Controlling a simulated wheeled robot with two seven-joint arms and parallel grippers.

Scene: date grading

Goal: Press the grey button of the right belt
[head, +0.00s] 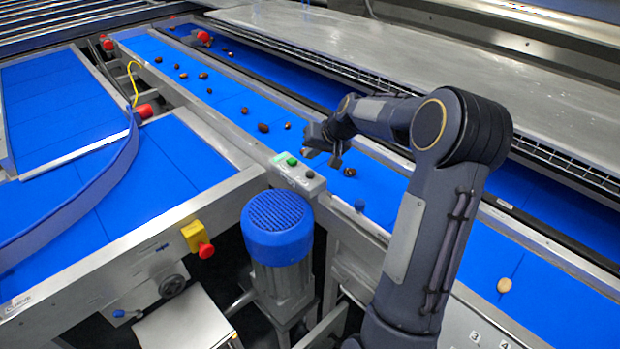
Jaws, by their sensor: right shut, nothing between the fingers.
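A grey control box (298,173) sits on the near rail of the right belt (222,100). It carries a green button (291,160) and a darker, greyish button (310,174) closer to me. My right gripper (323,156) hangs just above and behind the box, over the belt edge. Its fingers are shut and empty, pointing down, and look apart from the buttons. My left gripper is out of view.
Several brown dates (263,128) lie scattered on the right belt, and a pale one (504,285) lies at lower right. A blue motor (277,228) stands below the box. A yellow-and-red emergency stop (199,239) is on the left frame. A curved blue guide (85,195) crosses the left belt.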

